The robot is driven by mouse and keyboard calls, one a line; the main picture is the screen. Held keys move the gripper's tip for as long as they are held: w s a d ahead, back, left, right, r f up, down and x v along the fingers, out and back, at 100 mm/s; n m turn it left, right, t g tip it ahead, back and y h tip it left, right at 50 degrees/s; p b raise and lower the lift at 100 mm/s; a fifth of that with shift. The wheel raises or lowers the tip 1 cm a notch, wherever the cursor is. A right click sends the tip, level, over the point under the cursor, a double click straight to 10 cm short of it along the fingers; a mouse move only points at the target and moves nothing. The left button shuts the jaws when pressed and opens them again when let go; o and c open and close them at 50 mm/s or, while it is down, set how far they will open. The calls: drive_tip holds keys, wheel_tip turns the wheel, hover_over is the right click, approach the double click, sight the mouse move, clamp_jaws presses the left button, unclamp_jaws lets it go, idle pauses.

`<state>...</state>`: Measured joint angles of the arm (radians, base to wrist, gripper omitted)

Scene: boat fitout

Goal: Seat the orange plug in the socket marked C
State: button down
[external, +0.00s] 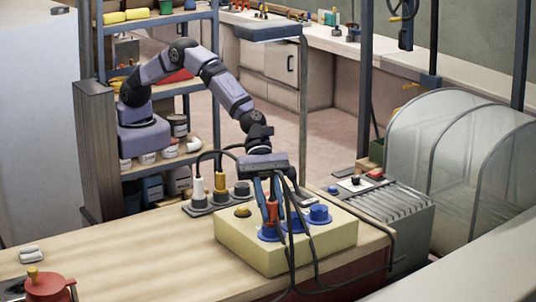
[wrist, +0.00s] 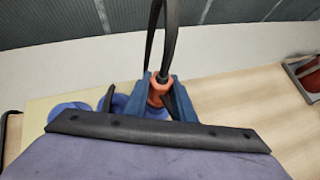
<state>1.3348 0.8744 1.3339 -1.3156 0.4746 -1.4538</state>
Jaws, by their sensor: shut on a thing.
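The orange plug (external: 271,211) is upright between the blue fingers of my gripper (external: 267,208), which is shut on it. The plug also shows in the wrist view (wrist: 158,92), with a black cable leading away from it. The pale yellow socket box (external: 289,256) stands on the bench and carries several blue round sockets. The plug is over or at the front blue socket (external: 268,234); I cannot tell whether it touches or enters it. Another blue socket (external: 319,214) is at the right. No socket letters are readable, so I cannot tell which is C.
A yellow round part (external: 242,211) sits at the box's left. Behind it, a dark strip holds a white plug (external: 197,187) and a yellow plug (external: 220,182). Black cables hang over the box front. A grey finned unit (external: 394,214) is at the right. The left bench top is mostly clear.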

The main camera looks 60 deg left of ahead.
drive_tip(key=c, duration=1.4)
unclamp_jaws()
drive_tip(key=b+v, duration=0.2)
drive_tip(key=v, duration=0.5)
drive_tip(key=shift+r, duration=0.15)
